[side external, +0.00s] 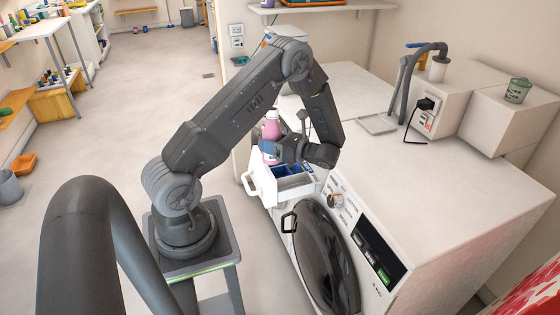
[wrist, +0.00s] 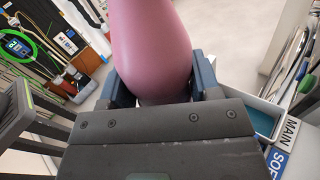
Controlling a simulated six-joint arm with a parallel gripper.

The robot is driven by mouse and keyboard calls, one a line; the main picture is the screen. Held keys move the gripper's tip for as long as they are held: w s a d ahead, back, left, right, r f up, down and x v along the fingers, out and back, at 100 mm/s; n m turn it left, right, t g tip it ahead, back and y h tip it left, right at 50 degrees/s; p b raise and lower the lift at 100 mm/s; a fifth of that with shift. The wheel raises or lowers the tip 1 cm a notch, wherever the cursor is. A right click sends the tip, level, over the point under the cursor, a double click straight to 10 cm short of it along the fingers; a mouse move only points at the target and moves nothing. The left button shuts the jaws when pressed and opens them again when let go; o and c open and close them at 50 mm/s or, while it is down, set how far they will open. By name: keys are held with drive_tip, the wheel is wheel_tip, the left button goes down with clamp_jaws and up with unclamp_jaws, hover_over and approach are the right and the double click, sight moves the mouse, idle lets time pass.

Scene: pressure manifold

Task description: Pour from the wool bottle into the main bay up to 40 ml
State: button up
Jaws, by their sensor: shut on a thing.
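A pink bottle (side external: 271,126) stands about upright above the open detergent drawer (side external: 262,188). My gripper (side external: 275,151) is shut on it. In the wrist view the pink bottle (wrist: 153,45) fills the top middle, between the two fingers of my gripper (wrist: 160,90). The drawer is white with blue inside. In the wrist view a bay with blue in it (wrist: 264,122) lies at the right, beside labels reading MAIN (wrist: 289,133) and SOF, the latter cut off. No stream shows from the bottle. Its label and the liquid level cannot be read.
The washing machine (side external: 460,215) has a dark round door (side external: 325,255) below the drawer. A grey tap pipe (side external: 405,80) and a green cup (side external: 517,90) are at the back right. The white top behind the drawer is mostly clear.

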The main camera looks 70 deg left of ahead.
sight(276, 126)
drive_tip(key=shift+f+n, duration=0.1)
drive_tip(key=shift+n, duration=0.6)
drive_tip(key=shift+y, duration=0.3)
drive_tip(key=shift+r, duration=2.95)
drive_tip(key=shift+f, duration=3)
drive_tip(key=shift+r+m, duration=0.1)
drive_tip(key=shift+m, duration=0.2)
drive_tip(key=shift+r+m+h, duration=0.15)
drive_tip(key=shift+m+h, duration=0.35)
drive_tip(key=shift+m, duration=1)
drive_tip(key=shift+w+a+m+h, duration=0.15)
drive_tip(key=shift+m+h, duration=0.15)
drive_tip(key=shift+m, duration=0.4)
drive_tip(key=shift+w+a+m+h, duration=0.15)
drive_tip(key=shift+m+h, duration=0.15)
drive_tip(key=shift+m, duration=0.4)
drive_tip(key=shift+s+d+f+m+h, duration=0.15)
drive_tip(key=shift+d+f+m, duration=0.1)
drive_tip(key=shift+m, duration=0.3)
drive_tip(key=shift+s+d+f+m+h, duration=0.1)
drive_tip(key=shift+s+f+m+h, duration=0.1)
drive_tip(key=shift+m, duration=0.35)
